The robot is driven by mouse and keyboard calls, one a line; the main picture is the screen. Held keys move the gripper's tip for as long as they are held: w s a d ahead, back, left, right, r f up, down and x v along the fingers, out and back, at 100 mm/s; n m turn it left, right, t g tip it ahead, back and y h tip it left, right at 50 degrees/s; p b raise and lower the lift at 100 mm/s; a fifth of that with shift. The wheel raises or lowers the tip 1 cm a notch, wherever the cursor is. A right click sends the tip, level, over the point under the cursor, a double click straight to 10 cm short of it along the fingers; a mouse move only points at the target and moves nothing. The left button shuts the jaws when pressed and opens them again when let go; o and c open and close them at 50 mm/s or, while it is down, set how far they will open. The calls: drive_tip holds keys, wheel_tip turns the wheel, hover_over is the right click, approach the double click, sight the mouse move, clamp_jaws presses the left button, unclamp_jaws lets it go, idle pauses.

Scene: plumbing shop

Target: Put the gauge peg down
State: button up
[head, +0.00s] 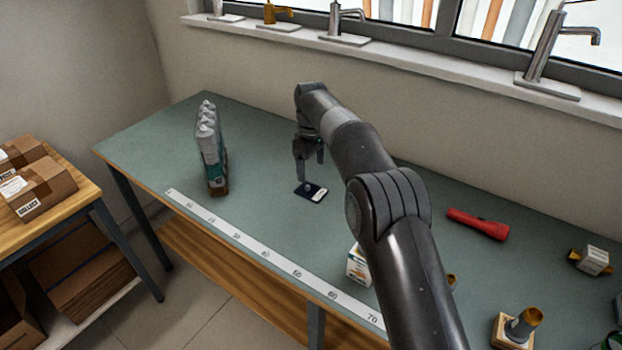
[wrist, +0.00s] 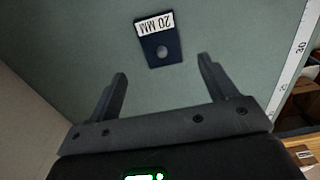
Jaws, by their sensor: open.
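A dark blue plate (head: 311,191) with a white label lies on the green bench below my gripper (head: 309,170). In the wrist view, the plate (wrist: 159,45) reads "20 MM" and has a round grey spot (wrist: 162,52) on it. I cannot tell whether this spot is a peg seen end-on or a hole. My gripper (wrist: 162,70) is open, with nothing between its fingers. The plate is beyond the fingertips, apart from them. I cannot clearly make out a separate gauge peg.
A row of grey-capped tubes (head: 210,150) stands left on the bench (head: 255,185). A white ruler strip (head: 265,254) runs along the front edge. A red flashlight (head: 478,224), small box (head: 594,260) and wooden-based fitting (head: 515,330) lie right. A carton (head: 358,268) is partly hidden by my arm.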

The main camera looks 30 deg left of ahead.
wheel_tip(320, 180, up, 4)
drive_tip(key=shift+r, duration=0.2)
